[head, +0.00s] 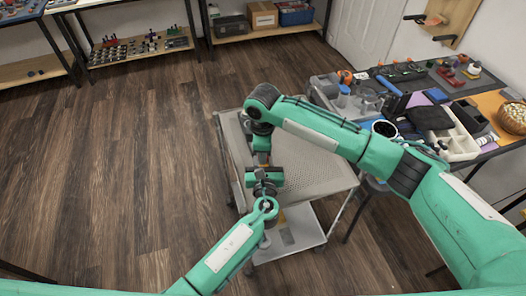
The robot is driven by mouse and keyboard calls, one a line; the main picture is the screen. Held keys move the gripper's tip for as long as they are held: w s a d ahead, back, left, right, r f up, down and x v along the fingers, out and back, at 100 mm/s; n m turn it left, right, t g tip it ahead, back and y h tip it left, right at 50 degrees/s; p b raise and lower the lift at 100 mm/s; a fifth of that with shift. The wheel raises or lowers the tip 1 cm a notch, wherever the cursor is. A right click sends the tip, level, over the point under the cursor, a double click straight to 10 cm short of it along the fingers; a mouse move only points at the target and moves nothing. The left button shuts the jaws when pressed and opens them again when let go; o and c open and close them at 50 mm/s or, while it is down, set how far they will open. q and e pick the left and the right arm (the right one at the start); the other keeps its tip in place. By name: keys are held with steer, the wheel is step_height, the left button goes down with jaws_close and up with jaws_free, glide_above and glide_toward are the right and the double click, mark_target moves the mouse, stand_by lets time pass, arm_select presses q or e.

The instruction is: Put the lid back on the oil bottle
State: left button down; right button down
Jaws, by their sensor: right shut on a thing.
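My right arm reaches in from the right over the grey perforated cart top, and its wrist points down. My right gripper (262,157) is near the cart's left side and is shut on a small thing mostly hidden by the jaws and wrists. I cannot tell whether that thing is the lid or the oil bottle. My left arm comes from the bottom, and its wrist lies just below the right gripper in the picture. My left gripper (264,170) is close to the right one; its fingers are hidden. I cannot make out the oil bottle or its lid.
The cart top (315,172) is bare right of my grippers; its lower shelf (300,238) shows beneath. A crowded workbench (484,150) stands at the right with boxes, a black pouch (428,117) and a wicker basket (513,118). Shelves line the back wall. The wooden floor at left is clear.

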steer(key=shift+s+f+m, duration=0.1)
steer(key=shift+m, duration=0.6)
steer(key=c, duration=1.2)
jaws_free()
steer(key=shift+o, duration=0.2)
steer(key=shift+r, duration=2.3)
steer(key=shift+c, duration=0.5)
